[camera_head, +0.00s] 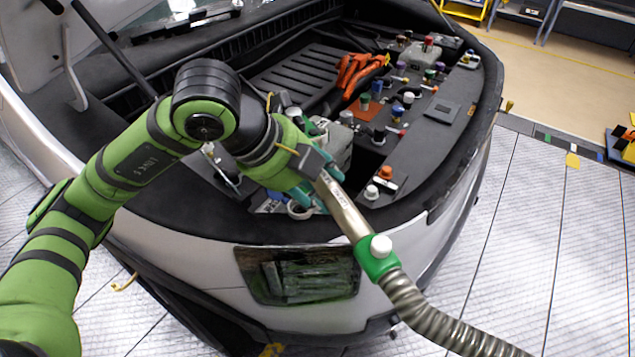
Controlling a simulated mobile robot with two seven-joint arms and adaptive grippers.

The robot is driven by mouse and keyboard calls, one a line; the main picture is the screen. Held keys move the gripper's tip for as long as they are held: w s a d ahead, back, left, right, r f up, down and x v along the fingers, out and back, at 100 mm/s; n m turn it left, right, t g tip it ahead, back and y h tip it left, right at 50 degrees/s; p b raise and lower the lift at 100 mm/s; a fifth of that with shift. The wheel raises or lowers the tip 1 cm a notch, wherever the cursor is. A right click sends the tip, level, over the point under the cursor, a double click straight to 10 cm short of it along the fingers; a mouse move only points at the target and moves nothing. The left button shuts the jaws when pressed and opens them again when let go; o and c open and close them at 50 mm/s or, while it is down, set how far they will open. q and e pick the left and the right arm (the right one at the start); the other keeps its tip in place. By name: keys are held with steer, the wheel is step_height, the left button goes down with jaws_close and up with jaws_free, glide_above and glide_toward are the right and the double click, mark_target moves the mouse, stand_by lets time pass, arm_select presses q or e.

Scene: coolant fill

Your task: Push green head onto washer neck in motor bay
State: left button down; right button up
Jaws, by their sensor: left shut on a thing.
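My left gripper (316,163) reaches over the front edge of the open motor bay (437,192) and is shut on the upper end of a grey metal filling tube (341,208). A green collar (375,258) with a white knob (381,246) sits lower on the tube, in front of the bumper. A ribbed hose (430,318) runs from it to the lower right. The tube slants, its upper end over the bay. The tube's tip is hidden by my gripper. I cannot tell which neck is the washer neck. My right gripper is out of view.
Several small coloured caps and necks stand on the bay's right side, including an orange cap (386,173) and a white cap (371,192) near the front. Orange cables (358,72) lie farther back. The open hood is at upper left. The floor at right is mostly clear.

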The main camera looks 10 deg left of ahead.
arm_select(q)
steer(key=shift+f+b, duration=2.15)
steer(key=shift+f, duration=0.3)
steer(key=shift+b, duration=0.5)
stand_by(0.3)
steer(key=shift+f+b, duration=1.9)
steer(key=shift+b, duration=0.05)
steer(key=c, duration=0.5)
jaws_free()
steer(key=shift+c, duration=0.2)
steer(key=v, duration=1.2)
